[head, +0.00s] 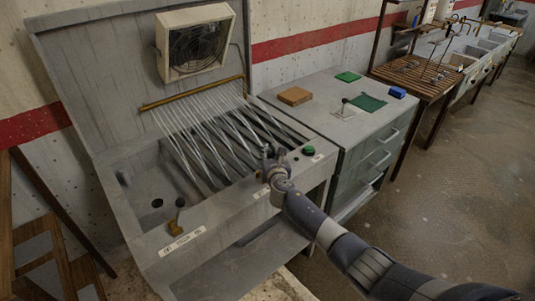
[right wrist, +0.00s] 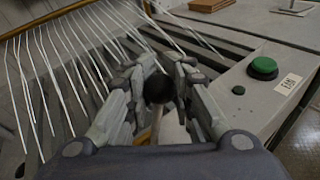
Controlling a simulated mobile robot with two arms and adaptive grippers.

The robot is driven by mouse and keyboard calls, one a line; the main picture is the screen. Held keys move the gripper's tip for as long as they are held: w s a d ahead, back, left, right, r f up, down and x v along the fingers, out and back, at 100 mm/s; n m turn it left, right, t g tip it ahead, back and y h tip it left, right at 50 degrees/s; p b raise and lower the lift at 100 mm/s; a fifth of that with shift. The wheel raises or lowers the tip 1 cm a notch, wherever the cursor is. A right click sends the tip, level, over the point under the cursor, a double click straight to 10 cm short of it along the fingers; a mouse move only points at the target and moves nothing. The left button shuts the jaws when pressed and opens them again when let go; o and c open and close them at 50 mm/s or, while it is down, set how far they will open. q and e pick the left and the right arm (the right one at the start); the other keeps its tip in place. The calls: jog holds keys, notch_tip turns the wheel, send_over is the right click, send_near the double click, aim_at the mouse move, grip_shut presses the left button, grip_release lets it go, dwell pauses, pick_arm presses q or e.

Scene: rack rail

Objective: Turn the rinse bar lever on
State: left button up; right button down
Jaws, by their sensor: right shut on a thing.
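My right gripper (head: 270,153) is at the right front of the grey sink unit. In the right wrist view the gripper (right wrist: 160,78) has its fingers closed around the black ball knob (right wrist: 158,89) of a lever. Its pale stem (right wrist: 156,122) runs down from the knob; the fingers hide part of the lever. A brass rinse bar (head: 190,93) crosses the back of the sink, with thin white streaks, like water jets, fanning down from it. A second lever, brass with a dark knob (head: 180,203), stands at the left front beside a label (head: 182,242) too small to read. My left gripper is out of view.
A green button (head: 308,150) sits right of my gripper. A fan (head: 197,43) hangs above the sink. Floor at right is clear.

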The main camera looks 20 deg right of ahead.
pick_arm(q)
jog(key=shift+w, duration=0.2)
pick_arm(e)
jog(key=shift+s+d+f, duration=0.2)
jog(key=shift+d+f, duration=0.3)
jog(key=c, duration=1.7)
grip_release()
jog(key=o, duration=0.4)
jog(key=shift+s+d, duration=0.1)
jog(key=shift+c, duration=0.2)
jog(key=shift+d+r, duration=0.1)
jog(key=shift+r, duration=0.05)
jog(key=shift+a+r, duration=0.1)
jog(key=shift+a, duration=0.15)
jog(key=shift+s+a+r, duration=0.1)
jog(key=shift+s+a, duration=0.05)
jog(key=shift+s, duration=0.15)
jog(key=v, duration=1.1)
jog(key=shift+s+d, duration=0.2)
jog(key=shift+s, duration=0.05)
